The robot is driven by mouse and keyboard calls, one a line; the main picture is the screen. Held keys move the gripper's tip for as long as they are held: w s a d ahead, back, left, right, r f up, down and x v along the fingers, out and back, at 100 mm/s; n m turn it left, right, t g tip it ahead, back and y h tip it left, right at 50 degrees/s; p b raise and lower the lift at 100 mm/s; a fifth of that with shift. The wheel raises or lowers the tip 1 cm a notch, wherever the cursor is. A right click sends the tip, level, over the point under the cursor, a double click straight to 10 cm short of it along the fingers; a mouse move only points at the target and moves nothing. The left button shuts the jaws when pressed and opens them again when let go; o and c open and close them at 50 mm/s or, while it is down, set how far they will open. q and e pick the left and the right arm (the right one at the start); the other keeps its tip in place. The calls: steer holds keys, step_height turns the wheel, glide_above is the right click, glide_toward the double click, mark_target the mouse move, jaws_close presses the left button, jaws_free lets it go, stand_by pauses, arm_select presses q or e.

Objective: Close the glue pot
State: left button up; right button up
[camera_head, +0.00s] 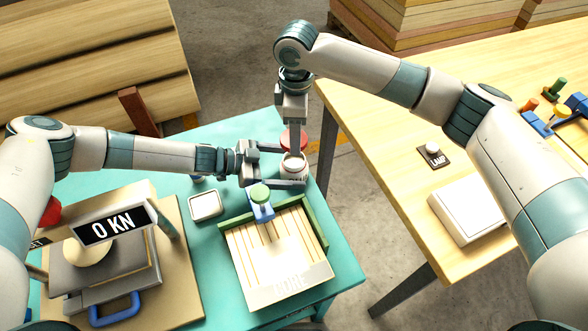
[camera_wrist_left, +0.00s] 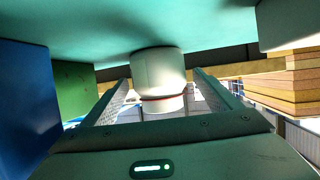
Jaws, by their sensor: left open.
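The glue pot (camera_head: 293,168) is a small white pot near the back right edge of the teal table. In the left wrist view, which is upside down, the white pot (camera_wrist_left: 158,72) shows a thin red band and a narrower white part beyond it. I cannot tell whether that part is a lid or a neck. My left gripper (camera_head: 290,165) is open, with one finger on either side of the pot; contact is not clear. My right gripper (camera_head: 293,122) points down just above and behind the pot. Its fingertips are hard to make out.
A green-edged tray (camera_head: 312,273) with a blue, green-topped tool (camera_head: 262,203) stands in front. A white square dish (camera_head: 205,206) and a press (camera_head: 108,262) are left. A wooden table (camera_head: 455,95) stands across a gap.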

arm_select(q)
steer(key=shift+x, duration=2.5)
steer(key=c, duration=1.6)
arm_select(e)
glide_above(296, 162)
steer(key=shift+f, duration=2.45)
steer(key=shift+f, duration=0.15)
steer(key=shift+f, duration=0.75)
steer(key=shift+f, duration=0.55)
